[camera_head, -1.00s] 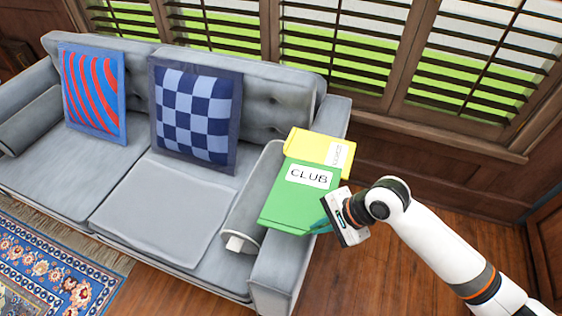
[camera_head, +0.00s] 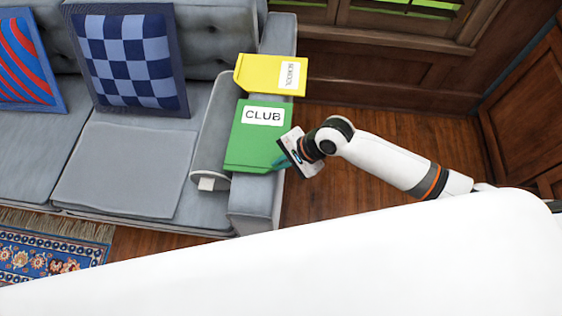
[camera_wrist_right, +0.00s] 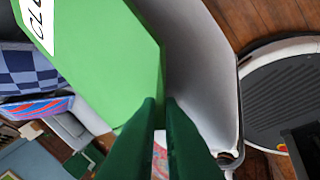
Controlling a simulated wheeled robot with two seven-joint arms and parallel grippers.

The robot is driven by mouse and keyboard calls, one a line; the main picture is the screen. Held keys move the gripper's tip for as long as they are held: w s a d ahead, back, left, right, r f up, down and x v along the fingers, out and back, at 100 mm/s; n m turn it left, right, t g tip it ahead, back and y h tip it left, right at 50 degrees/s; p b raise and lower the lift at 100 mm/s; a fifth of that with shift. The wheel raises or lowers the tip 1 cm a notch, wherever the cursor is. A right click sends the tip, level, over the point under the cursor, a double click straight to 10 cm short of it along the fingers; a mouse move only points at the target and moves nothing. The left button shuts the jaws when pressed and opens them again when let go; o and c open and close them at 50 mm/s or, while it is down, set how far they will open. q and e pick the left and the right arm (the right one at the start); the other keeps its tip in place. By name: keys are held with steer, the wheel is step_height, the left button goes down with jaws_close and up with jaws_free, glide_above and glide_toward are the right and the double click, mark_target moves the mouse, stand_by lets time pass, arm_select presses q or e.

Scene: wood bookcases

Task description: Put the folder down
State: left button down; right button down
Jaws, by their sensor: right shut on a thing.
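A green folder (camera_head: 252,145) labelled CLUB is over the sofa's right armrest (camera_head: 255,205). My right gripper (camera_head: 281,163) is shut on the folder's lower right edge. In the right wrist view, the green folder (camera_wrist_right: 105,60) runs up and left from the dark green fingertips (camera_wrist_right: 160,105), which are closed together at its edge. I cannot tell whether the folder rests on the armrest or is held just above it. My left gripper is not in view.
A yellow folder (camera_head: 258,75) with a white label lies behind the green one on the armrest. A grey bolster (camera_head: 213,130) lies along the armrest's inner side. The seat cushion (camera_head: 125,170) is bare. Wood floor (camera_head: 340,195) lies to the right.

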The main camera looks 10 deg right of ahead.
steer(key=shift+f, duration=0.3)
steer(key=c, duration=1.6)
jaws_free()
steer(key=shift+f, duration=0.15)
